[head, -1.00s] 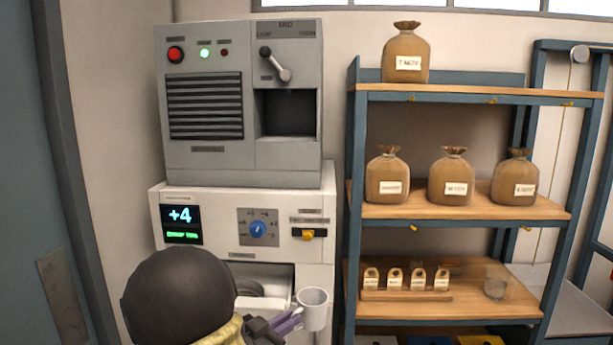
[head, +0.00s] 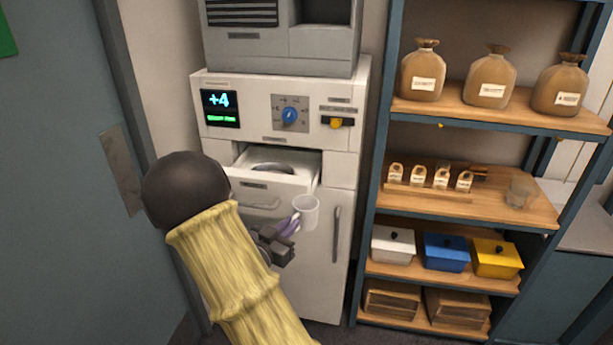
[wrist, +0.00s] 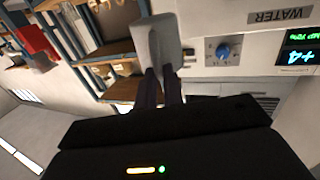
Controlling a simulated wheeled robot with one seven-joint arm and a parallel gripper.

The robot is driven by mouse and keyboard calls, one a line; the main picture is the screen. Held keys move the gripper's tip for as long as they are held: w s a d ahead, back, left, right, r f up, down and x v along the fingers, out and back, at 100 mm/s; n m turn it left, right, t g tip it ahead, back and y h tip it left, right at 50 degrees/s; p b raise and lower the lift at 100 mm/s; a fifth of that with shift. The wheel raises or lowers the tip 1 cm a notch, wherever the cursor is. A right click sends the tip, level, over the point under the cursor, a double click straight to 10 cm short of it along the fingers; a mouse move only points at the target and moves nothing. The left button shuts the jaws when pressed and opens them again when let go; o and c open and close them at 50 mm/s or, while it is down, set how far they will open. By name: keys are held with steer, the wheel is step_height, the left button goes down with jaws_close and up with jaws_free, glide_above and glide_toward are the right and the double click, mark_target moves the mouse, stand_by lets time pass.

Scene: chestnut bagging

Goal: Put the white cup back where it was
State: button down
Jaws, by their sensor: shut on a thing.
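The white cup (head: 306,211) is held upright in front of the white machine, just right of its open drawer. My gripper (head: 290,224) is shut on the cup; its purple fingers meet the cup's left side in the head view. In the wrist view the cup (wrist: 157,45) shows as a grey shape between the fingertips (wrist: 164,80). The open drawer (head: 262,182) has a round recess (head: 272,168) in it. What the cup contains is hidden.
The machine (head: 305,115) has a display reading +4, a blue dial and a yellow switch. A shelf unit (head: 378,170) stands to the right with sacks, small tagged blocks, a clear glass (head: 518,191) and white, blue and yellow boxes. A door (head: 60,180) is at left.

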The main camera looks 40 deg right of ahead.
steer(key=a+f+n+t+y, duration=0.5)
steer(key=a+f+y, duration=0.3)
steer(key=f, duration=0.7)
steer(key=a+f+n+t+y, duration=0.6)
steer(key=a+f+n+y, duration=0.2)
steer(key=a+f, duration=0.3)
step_height(320, 180, down, 4)
steer(key=shift+w+a+r+n+y, duration=0.1)
steer(key=shift+w+a+n+y, duration=0.2)
steer(key=shift+w, duration=0.1)
